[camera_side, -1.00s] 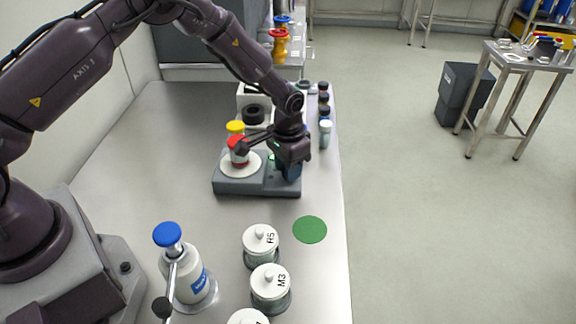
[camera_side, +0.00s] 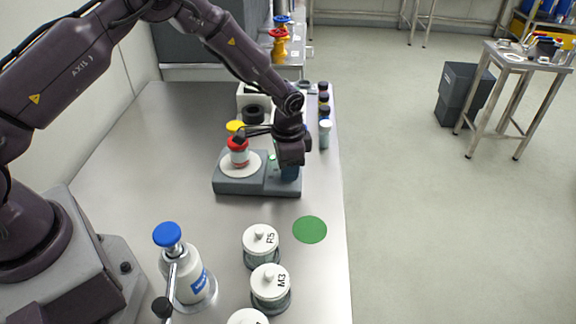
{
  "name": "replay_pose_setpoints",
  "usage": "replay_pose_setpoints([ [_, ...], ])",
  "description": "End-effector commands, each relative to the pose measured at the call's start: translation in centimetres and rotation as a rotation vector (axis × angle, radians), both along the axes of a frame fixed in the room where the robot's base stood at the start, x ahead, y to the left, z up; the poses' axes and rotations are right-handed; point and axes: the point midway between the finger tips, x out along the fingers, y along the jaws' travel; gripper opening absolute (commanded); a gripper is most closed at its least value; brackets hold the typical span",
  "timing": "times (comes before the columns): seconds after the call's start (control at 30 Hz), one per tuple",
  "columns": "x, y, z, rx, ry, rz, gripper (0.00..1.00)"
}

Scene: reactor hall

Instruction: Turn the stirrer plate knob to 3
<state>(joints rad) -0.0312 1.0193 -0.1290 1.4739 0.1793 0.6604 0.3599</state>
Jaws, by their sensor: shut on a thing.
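The stirrer plate (camera_side: 233,186) is a grey box on the bench with a round white top plate (camera_side: 229,165). A small jar (camera_side: 239,158) with a red lid stands on the white top. My gripper (camera_side: 290,172) points down over the right part of the stirrer plate, where the control side is. It is shut on the knob, though the knob and the fingertips are mostly hidden behind my wrist. A dark bracket on my wrist reaches left, close to the red lid; I cannot tell if they touch. No dial number is readable.
A yellow-capped item (camera_side: 235,127) and a white holder (camera_side: 249,97) are behind the plate. Several small bottles (camera_side: 325,133) line the right bench edge. A blue-topped dispenser (camera_side: 187,275), lidded jars (camera_side: 261,245) and a green disc (camera_side: 310,229) are in front.

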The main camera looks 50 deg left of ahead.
Motion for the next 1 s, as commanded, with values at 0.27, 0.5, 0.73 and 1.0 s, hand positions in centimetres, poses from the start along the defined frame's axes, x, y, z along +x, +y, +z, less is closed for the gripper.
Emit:
replay_pose_setpoints([
  [0.27, 0.0, 0.0, 0.1, 0.001, -0.001, -0.002, 0.47],
  [0.5, 0.0, 0.0, 0.1, 0.001, -0.001, -0.001, 0.56],
  [0.73, 0.1, 0.0, 1.2, 0.001, -0.003, 0.000, 0.56],
  [1.0, 0.1, 0.0, 6.9, -0.001, -0.007, 0.000, 0.56],
])
